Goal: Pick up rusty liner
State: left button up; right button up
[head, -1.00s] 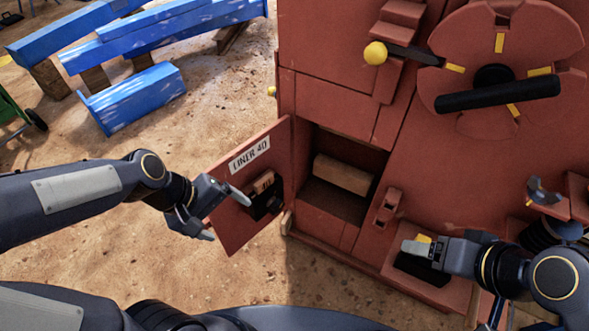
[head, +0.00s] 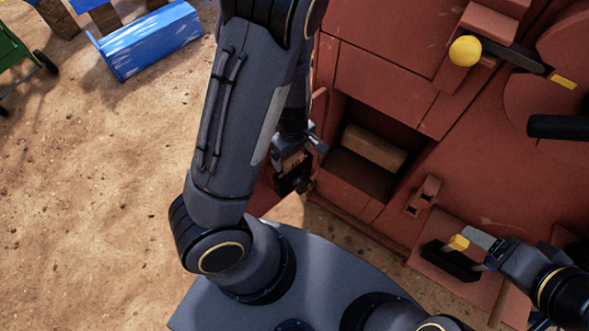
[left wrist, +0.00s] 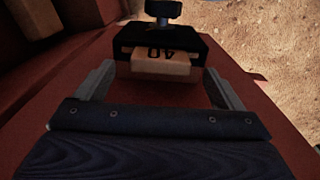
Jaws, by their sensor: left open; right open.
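A tan-brown block marked 40 (left wrist: 161,67) sits in a black bracket (left wrist: 185,43) on the inner face of the red door (left wrist: 225,140). In the head view the block (head: 291,162) shows partly behind my left arm. My left gripper (head: 306,166) is at the door. In the left wrist view its open fingers (left wrist: 160,80) stand on either side of the block, with no clear contact. A second brownish block (head: 374,147) lies in the open compartment; I cannot tell which block is the rusty liner. My right gripper (head: 480,252) is open beside a yellow-tipped black part (head: 450,262).
The red crusher body (head: 385,75) stands around the compartment, with a yellow knob (head: 465,51) above it. A blue beam (head: 150,40) lies on the sandy ground at the upper left.

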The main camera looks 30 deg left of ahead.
aim_at(293, 159)
pick_arm(q)
notch_tip(293, 159, down, 4)
jog(key=shift+f+b, duration=0.15)
jog(key=shift+b, duration=0.3)
grip_shut()
dwell(0.4)
